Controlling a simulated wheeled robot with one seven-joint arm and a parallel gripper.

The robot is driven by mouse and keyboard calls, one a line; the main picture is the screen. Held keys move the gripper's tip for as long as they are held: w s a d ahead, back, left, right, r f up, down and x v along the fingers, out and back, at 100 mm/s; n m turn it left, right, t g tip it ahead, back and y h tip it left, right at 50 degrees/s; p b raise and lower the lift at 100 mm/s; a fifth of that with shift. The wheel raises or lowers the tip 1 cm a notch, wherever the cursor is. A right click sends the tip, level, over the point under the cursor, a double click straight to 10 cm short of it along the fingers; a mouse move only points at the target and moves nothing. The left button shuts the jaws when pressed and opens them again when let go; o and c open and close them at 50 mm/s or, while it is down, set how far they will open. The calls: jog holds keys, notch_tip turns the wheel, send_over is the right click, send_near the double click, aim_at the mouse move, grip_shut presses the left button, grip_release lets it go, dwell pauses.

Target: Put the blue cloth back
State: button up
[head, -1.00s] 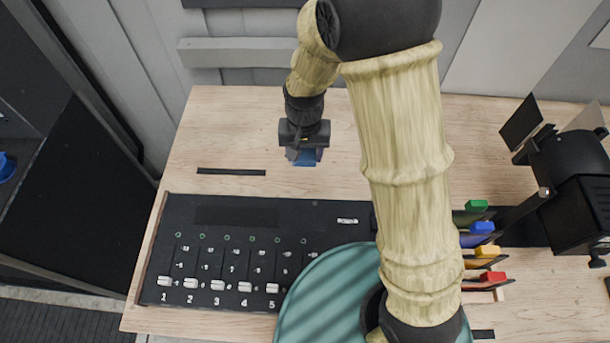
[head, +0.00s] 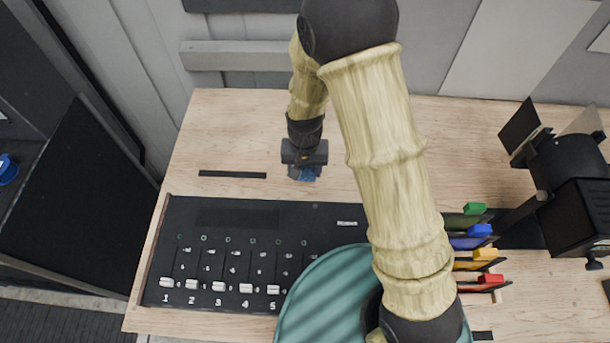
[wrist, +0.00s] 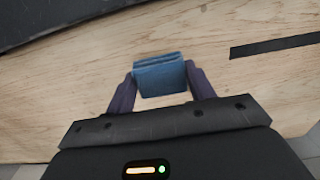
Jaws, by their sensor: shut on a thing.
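The blue cloth (wrist: 160,76) looks like a small folded pad in the wrist view. It sits between the two dark fingers of my gripper (wrist: 161,88), which is shut on it. In the head view the cloth (head: 304,173) shows just below my gripper (head: 304,165), over the bare wood of the table behind the black fader panel. My arm's wrist hides part of it there. I cannot tell whether the cloth touches the wood.
A black fader panel (head: 225,215) lies in front of my gripper. A black strip (head: 232,174) lies on the table (head: 190,140) to the left. Coloured clips (head: 481,229) in a rack and a black lamp (head: 575,170) stand to the right. A green round surface (head: 315,295) is in front.

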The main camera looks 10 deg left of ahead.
aim_at(305, 177)
jog(key=shift+f+p, duration=0.4)
jog(key=shift+f, duration=1.65)
jog(key=shift+f, duration=0.15)
jog(key=o, duration=0.9)
jog(key=shift+o, duration=0.4)
notch_tip(305, 177, up, 12)
jog(key=shift+r+b, duration=0.2)
jog(key=shift+b, duration=0.9)
